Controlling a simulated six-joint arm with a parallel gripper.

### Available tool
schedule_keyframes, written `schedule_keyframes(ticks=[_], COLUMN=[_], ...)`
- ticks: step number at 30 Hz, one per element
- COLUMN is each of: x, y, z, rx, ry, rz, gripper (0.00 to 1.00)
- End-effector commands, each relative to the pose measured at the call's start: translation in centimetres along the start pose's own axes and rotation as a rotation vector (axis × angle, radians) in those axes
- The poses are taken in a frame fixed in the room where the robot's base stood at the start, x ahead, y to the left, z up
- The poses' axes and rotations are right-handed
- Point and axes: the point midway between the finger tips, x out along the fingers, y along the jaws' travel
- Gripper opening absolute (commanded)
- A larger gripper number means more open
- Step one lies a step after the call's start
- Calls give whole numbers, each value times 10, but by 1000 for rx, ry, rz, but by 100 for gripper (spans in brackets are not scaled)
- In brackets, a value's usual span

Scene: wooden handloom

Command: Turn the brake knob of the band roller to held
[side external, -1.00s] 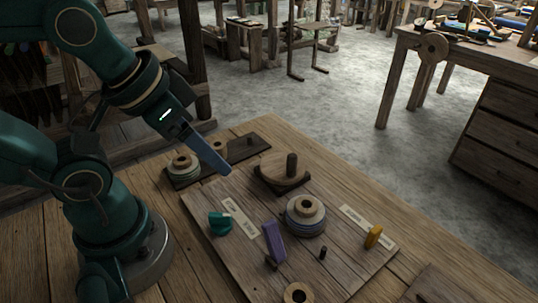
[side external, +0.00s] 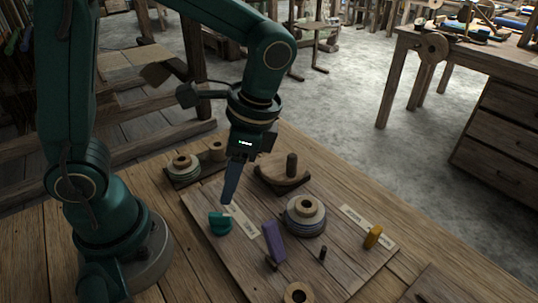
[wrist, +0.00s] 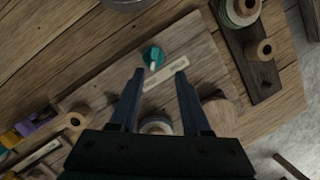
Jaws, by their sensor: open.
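A teal knob (side external: 220,223) sits on the wooden board (side external: 222,258) near its left corner, beside a pale label strip (side external: 240,221). A yellow knob (side external: 373,237) sits by a second label at the right. The lettering is too small to read, so I cannot tell which knob is the brake. In the wrist view the teal knob (wrist: 153,57) has a pale pointer mark, and it lies just beyond my fingertips. My gripper (wrist: 160,72) is open and empty. In the side view my gripper (side external: 228,202) points down above the board, close behind the teal knob, apparently not touching it.
A wound roller (side external: 305,216) stands mid-board, with a purple block (side external: 273,242) beside it. A rounded wooden piece with a peg (side external: 283,174) stands behind. Spools on a dark rack (side external: 184,168) stand at the back left. A wooden ring (side external: 298,293) lies in front.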

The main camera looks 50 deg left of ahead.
Motion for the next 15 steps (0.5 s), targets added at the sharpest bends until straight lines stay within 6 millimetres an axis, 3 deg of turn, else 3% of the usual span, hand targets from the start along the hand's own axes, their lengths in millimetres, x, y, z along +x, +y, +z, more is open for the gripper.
schedule_keyframes(ticks=[15], x=[51], y=[10], z=[-2], rx=[59], ry=[-98], rz=[20], gripper=[48])
